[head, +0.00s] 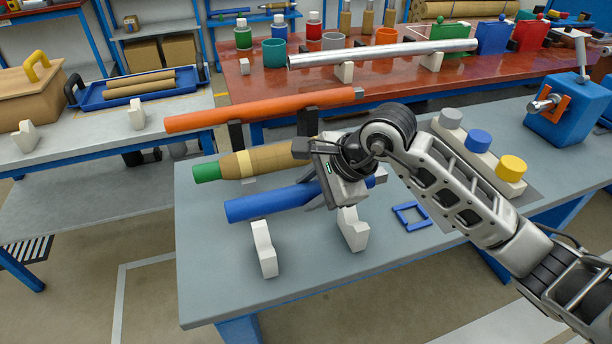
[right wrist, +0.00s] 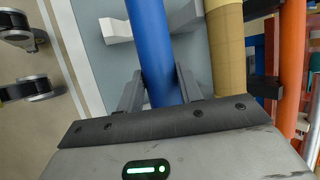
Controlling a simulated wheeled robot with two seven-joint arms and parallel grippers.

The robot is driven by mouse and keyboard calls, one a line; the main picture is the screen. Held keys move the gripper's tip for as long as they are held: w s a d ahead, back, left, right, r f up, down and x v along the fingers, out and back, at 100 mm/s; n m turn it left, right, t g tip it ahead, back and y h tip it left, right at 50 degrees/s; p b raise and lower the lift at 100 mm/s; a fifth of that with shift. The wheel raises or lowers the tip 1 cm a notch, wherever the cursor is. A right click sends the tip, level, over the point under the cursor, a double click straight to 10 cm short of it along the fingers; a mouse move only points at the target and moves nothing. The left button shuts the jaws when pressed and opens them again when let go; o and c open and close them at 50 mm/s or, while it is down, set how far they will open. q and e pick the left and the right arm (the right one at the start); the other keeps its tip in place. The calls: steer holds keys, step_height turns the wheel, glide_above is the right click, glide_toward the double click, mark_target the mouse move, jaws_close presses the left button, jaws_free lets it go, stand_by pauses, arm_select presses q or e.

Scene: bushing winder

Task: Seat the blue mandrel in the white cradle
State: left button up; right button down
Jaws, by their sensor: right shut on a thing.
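The blue mandrel (head: 268,203) lies nearly level in the head view, its far end showing past my gripper. My right gripper (head: 318,196) is shut on it, right of its middle. In the right wrist view the blue mandrel (right wrist: 150,35) runs between the two fingers (right wrist: 160,88). The white cradle is two posts, a left one (head: 264,252) and a right one (head: 354,232). The mandrel shows just behind and above the post tops; I cannot tell whether it touches them. One white post (right wrist: 117,30) shows beside the mandrel in the right wrist view. My left gripper is not in view.
A blue square frame (head: 411,216) and a block with grey, blue and yellow knobs (head: 480,142) are to the right. The table front (head: 290,290) is clear.

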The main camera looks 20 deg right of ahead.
steer(key=shift+s+r, duration=0.15)
steer(key=shift+s, duration=0.1)
steer(key=shift+a+f+b, duration=0.1)
steer(key=shift+f+b, duration=0.15)
steer(key=shift+b, duration=0.35)
step_height(320, 180, down, 2)
steer(key=shift+b, duration=0.95)
step_height(320, 180, down, 6)
steer(key=b, duration=0.6)
steer(key=shift+r, duration=0.2)
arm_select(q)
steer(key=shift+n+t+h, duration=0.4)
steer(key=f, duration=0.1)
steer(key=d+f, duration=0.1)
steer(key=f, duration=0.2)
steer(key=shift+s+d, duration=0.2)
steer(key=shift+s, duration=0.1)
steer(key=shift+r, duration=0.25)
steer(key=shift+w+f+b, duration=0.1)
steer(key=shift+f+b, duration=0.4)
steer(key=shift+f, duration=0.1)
arm_select(e)
steer(key=shift+f, duration=0.45)
